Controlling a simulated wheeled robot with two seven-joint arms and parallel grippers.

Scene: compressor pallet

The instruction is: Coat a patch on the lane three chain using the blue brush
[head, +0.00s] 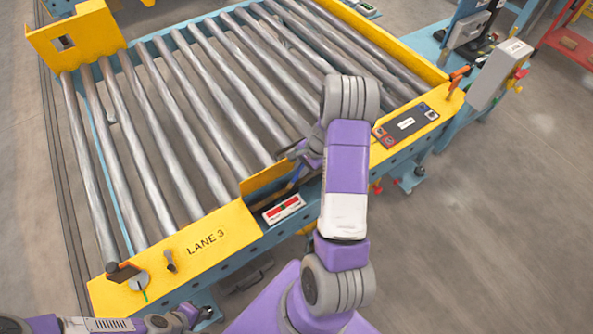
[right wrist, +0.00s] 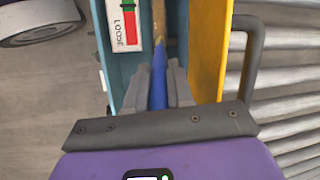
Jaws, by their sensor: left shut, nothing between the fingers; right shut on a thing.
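My right gripper (head: 303,158) is at the open slot in the yellow side of lane 3 (head: 206,243), partly hidden by my arm. In the right wrist view its fingers (right wrist: 158,90) are shut on the blue brush (right wrist: 158,88), whose handle runs lengthwise along the narrow channel between a blue wall and a yellow wall. A tan strip continues beyond the blue part; I cannot tell whether it is brush or chain. The chain is not clearly visible, nor is any coated patch. My left gripper (head: 203,315) is shut and empty, low at the left near the frame's front edge.
A red-and-white gauge (head: 284,208) marked LOOSE (right wrist: 125,25) sits beside the slot. Metal rollers (head: 180,110) fill the lane. A black control panel (head: 405,124) and a grey box (head: 499,74) stand to the right. Floor on the right is clear.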

